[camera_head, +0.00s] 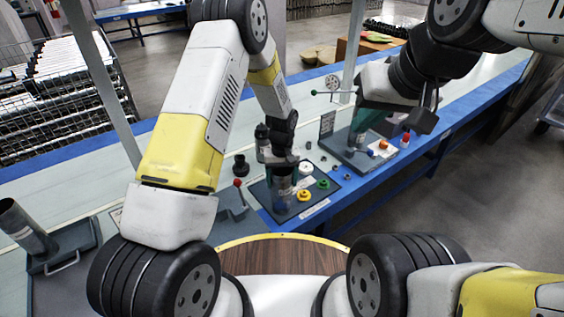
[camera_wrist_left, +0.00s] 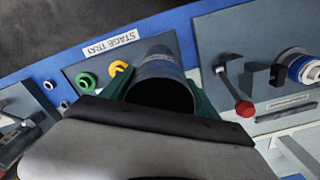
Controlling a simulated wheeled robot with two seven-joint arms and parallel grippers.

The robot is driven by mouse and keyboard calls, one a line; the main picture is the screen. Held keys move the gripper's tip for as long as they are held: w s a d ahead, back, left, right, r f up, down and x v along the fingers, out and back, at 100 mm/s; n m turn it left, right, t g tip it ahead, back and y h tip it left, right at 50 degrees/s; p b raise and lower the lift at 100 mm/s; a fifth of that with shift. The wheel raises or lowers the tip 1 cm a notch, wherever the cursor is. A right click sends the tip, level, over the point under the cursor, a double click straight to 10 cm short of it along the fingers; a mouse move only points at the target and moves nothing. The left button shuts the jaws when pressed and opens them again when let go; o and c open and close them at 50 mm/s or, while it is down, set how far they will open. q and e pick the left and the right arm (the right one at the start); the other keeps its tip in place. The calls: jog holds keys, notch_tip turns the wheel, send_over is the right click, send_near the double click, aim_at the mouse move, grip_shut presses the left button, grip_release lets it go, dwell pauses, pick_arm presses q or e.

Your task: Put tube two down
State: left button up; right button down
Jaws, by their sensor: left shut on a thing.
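My left gripper (camera_head: 281,168) is shut on a grey metal tube (camera_head: 283,192) at the stage tray (camera_head: 262,192). The tube points down, its lower end at the tray; I cannot tell whether it touches. In the left wrist view the tube (camera_wrist_left: 158,68) sits between the green fingers, its dark open end facing the camera. The stage tray (camera_wrist_left: 75,70) there carries a "STAGE TRAY" label. I cannot tell which numbered tube this is. My right gripper (camera_head: 360,122) is over a grey plate to the right; its fingertips are partly hidden.
A green ring (camera_head: 322,184), a yellow ring (camera_head: 304,195) and a white part (camera_head: 305,168) lie right of the tube. A red-knobbed lever (camera_head: 238,184) stands left of the tray. Another tube (camera_head: 25,230) leans in a holder at far left.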

pick_arm(q)
jog(key=o, duration=1.8)
jog(key=shift+f, duration=0.1)
jog(key=shift+c, duration=0.2)
